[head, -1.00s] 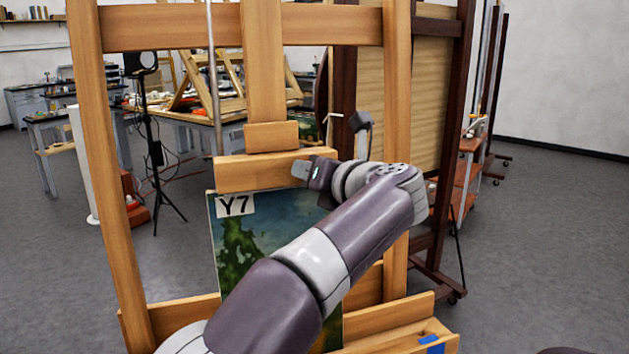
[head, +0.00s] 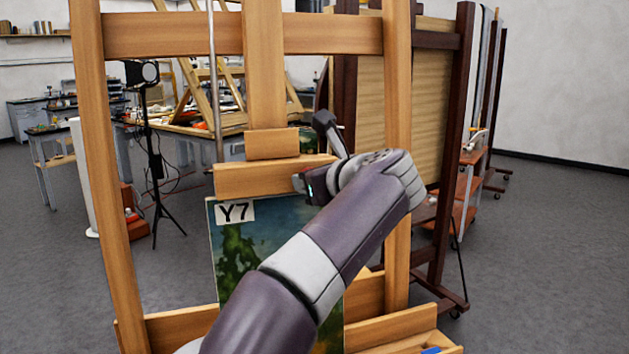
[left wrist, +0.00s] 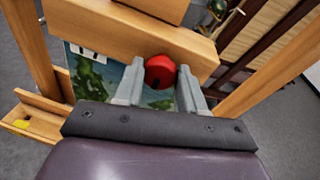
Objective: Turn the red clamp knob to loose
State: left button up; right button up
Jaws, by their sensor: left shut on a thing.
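The red clamp knob (left wrist: 160,70) shows in the left wrist view, at the lower edge of the easel's wooden clamp bar (left wrist: 120,33). My left gripper (left wrist: 158,82) is shut on the knob, with one finger on each side of it. In the head view the clamp bar (head: 255,180) crosses the easel above the painting (head: 235,245) labelled Y7. My left arm reaches across the painting to the bar's right end, and the wrist hides the knob there. My right gripper is not seen.
The easel's uprights (head: 397,150) stand on both sides, and its ledge (head: 395,328) runs below the painting. A darker easel (head: 455,140) with a canvas stands behind at the right. A lamp on a tripod (head: 153,160) stands behind at the left.

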pick_arm(q)
jog(key=shift+f, duration=0.1)
dwell(0.3)
jog(key=o, duration=1)
jog(key=shift+o, duration=0.2)
jog(key=shift+s, duration=0.15)
jog(key=v, duration=1.2)
jog(key=shift+s+d+b, duration=0.25)
jog(key=shift+s+b, duration=0.05)
